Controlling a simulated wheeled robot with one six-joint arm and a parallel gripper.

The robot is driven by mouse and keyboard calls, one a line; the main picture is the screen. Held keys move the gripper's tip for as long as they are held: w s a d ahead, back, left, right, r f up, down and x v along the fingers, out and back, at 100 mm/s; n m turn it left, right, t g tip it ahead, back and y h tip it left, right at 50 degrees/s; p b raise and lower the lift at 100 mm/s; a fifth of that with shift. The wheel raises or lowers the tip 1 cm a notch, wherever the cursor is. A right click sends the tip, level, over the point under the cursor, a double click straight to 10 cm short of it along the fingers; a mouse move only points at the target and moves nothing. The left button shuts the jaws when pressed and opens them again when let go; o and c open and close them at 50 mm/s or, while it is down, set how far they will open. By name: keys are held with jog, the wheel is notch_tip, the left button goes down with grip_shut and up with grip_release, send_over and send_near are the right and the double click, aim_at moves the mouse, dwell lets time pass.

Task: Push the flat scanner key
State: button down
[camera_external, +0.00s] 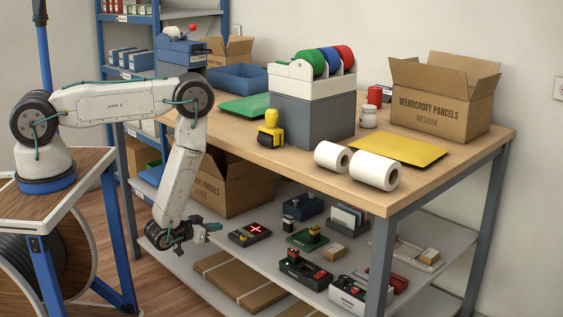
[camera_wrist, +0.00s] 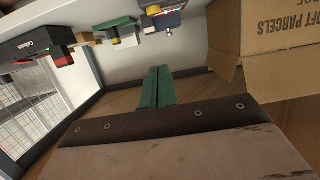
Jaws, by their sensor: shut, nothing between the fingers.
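Several small devices stand on the grey lower shelf. The nearest to my gripper in the external view is a flat dark device (camera_external: 250,234) with a lit red cross and a small yellowish part at its front; it looks like a scanner, but I cannot tell for sure which part is its key. My gripper (camera_external: 213,227), with green fingers, is to the left of this device and apart from it. In the wrist view my gripper (camera_wrist: 160,84) is shut and empty. A dark device (camera_wrist: 36,43) with a red part shows there at upper left.
A green-based device (camera_external: 305,241), a dark device with coloured buttons (camera_external: 304,271) and a blue device (camera_external: 301,208) stand close by. A large carton (camera_external: 236,190) stands behind my gripper. The wooden tabletop (camera_external: 345,190) overhangs the shelf, and a grey leg (camera_external: 380,262) stands at its front.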

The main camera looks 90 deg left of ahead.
send_over(241, 238)
jog(key=s, duration=0.1)
jog(key=shift+d+f, duration=0.2)
jog(key=shift+f, duration=0.4)
jog(key=shift+d+f, duration=0.2)
jog(key=shift+f, duration=0.35)
notch_tip(241, 238, down, 3)
jog(key=shift+r, duration=0.15)
jog(key=shift+f, duration=0.7)
jog(key=shift+f, duration=0.95)
notch_tip(241, 238, up, 4)
jog(key=shift+w+r, duration=0.1)
jog(key=shift+r, duration=0.1)
jog(key=v, duration=1)
